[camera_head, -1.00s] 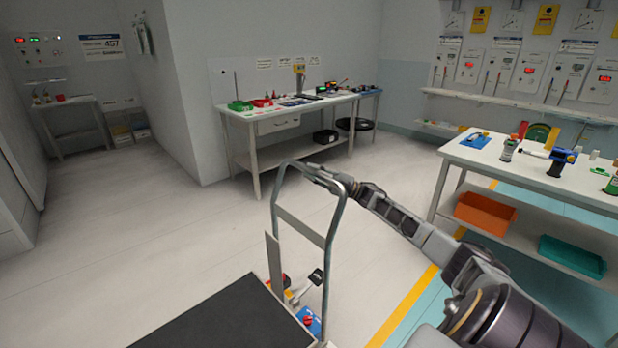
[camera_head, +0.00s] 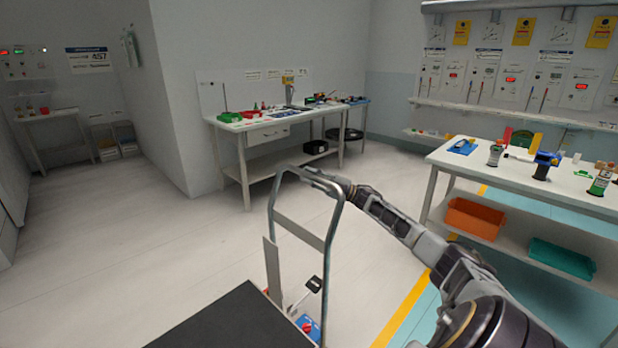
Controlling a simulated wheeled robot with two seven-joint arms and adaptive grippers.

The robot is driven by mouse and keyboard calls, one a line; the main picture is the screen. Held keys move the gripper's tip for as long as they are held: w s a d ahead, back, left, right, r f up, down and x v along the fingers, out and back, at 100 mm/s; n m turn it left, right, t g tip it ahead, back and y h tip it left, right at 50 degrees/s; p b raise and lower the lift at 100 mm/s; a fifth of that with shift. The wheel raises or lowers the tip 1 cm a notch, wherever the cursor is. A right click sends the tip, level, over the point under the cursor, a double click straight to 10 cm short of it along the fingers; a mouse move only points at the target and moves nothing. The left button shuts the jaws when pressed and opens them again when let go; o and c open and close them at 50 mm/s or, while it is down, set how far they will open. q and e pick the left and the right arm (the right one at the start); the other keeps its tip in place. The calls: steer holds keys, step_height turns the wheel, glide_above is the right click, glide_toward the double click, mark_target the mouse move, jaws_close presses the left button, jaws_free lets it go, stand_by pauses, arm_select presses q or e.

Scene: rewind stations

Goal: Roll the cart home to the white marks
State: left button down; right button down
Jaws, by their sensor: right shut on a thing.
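The cart's grey tube handle (camera_head: 330,240) stands upright in the lower middle of the head view. Part of the cart's low body shows below it, with a red and blue item (camera_head: 308,328) and a black-topped lever (camera_head: 314,285) beside the handle's foot. My right gripper (camera_head: 313,173) is shut on the top bar of the handle, and my right arm reaches to it from the lower right. My left gripper is out of view. No white marks can be made out on the floor in view.
A workbench (camera_head: 262,162) with trays stands at the back. A white table (camera_head: 520,178) with an orange bin (camera_head: 474,218) and a teal bin (camera_head: 562,258) below is at the right. A yellow floor line (camera_head: 405,312) runs beside my arm. The floor at left (camera_head: 110,250) is clear.

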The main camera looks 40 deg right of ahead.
steer(key=shift+d, duration=0.25)
steer(key=c, duration=1.6)
jaws_free()
steer(key=shift+c, duration=0.2)
steer(key=o, duration=0.4)
steer(key=shift+d, duration=0.15)
steer(key=shift+c, duration=0.2)
steer(key=v, duration=1.2)
